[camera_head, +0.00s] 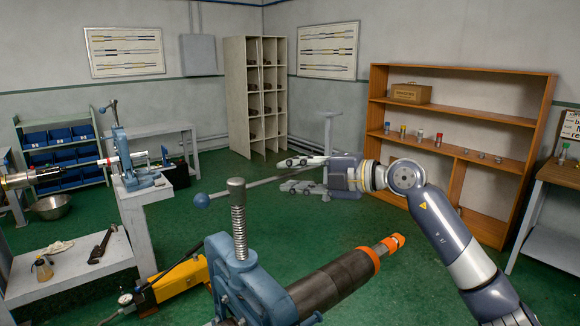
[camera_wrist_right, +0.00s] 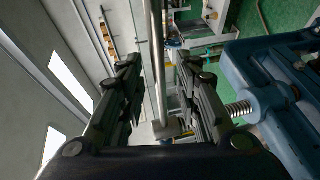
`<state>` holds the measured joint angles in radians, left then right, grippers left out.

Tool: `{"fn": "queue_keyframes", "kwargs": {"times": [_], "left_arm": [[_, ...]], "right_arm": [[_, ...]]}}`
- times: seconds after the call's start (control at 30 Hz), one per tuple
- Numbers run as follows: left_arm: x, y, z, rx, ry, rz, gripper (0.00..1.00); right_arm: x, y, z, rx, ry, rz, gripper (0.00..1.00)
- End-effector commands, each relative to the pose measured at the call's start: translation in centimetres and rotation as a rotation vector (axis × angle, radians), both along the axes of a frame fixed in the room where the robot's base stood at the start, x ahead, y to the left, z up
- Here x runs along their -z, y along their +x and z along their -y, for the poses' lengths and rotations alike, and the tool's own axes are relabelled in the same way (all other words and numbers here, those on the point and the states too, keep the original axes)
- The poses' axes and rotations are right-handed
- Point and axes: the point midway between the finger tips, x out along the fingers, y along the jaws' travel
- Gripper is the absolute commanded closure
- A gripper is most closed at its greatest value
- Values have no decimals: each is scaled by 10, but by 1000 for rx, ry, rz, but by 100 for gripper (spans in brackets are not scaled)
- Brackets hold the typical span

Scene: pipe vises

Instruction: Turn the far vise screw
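A near blue vise (camera_head: 248,288) stands in the foreground with an upright screw (camera_head: 238,220). A long bar handle (camera_head: 255,184) with a blue ball (camera_head: 202,201) on its left end runs by the screw's top to my right gripper (camera_head: 303,174). This gripper is open, its fingers on either side of the bar. In the right wrist view the bar (camera_wrist_right: 156,60) lies between the open fingers, with gaps on both sides. A smaller blue vise (camera_head: 130,158) stands farther off at the left, its handle (camera_head: 108,106) on top.
A dark pipe (camera_head: 340,283) with an orange collar sticks out from the near vise. A yellow pump (camera_head: 182,283) is at its left. A wooden shelf (camera_head: 455,80) stands behind my right arm. Green floor is open in the middle.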

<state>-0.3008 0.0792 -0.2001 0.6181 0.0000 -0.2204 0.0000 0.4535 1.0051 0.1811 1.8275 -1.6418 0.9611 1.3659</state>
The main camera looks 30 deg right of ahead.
Motion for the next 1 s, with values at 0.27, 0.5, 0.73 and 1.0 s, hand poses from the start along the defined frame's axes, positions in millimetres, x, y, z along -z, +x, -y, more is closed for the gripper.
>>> {"fn": "queue_keyframes", "kwargs": {"times": [0.27, 0.5, 0.73, 1.0], "left_arm": [[-6, 2, 0, -1, -1, 3, 60], [-6, 2, 0, -1, -1, 4, 60], [-6, 2, 0, -1, -1, 4, 60], [-7, 2, 3, -1, -4, 3, 60]], "right_arm": [[2, 11, -7, -1, -1, 0, 69], [3, 11, -6, -1, -1, 0, 82], [3, 11, -6, -1, -1, 0, 100], [2, 13, -2, 14, -1, -1, 100]]}}
